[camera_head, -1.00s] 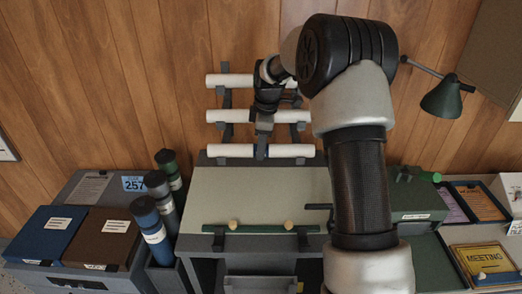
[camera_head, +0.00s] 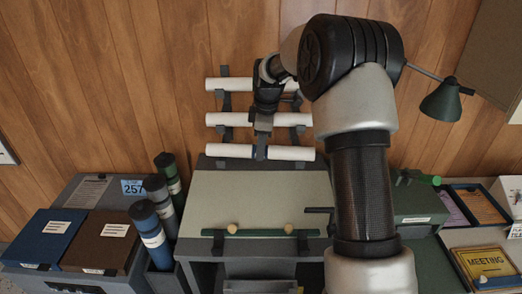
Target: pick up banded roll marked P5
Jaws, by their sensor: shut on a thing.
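Three white rolls lie level, one above another, on a wall rack: a top roll (camera_head: 231,84), a middle roll (camera_head: 229,119) and a bottom roll (camera_head: 228,150). My gripper (camera_head: 261,153) points down in front of the rack and is shut on the bottom roll near its middle. That roll still appears to sit at the rack, with both ends showing on either side of the fingers. My wrist hides part of the top and middle rolls. No band or P5 mark can be read on any roll.
A sloped drafting board (camera_head: 260,195) lies below the rack, with a green bar (camera_head: 262,233) along its front edge. Dark tubes (camera_head: 151,234) stand in a bin at left, beside blue (camera_head: 45,237) and brown (camera_head: 103,241) boxes. A green lamp (camera_head: 441,102) hangs at right.

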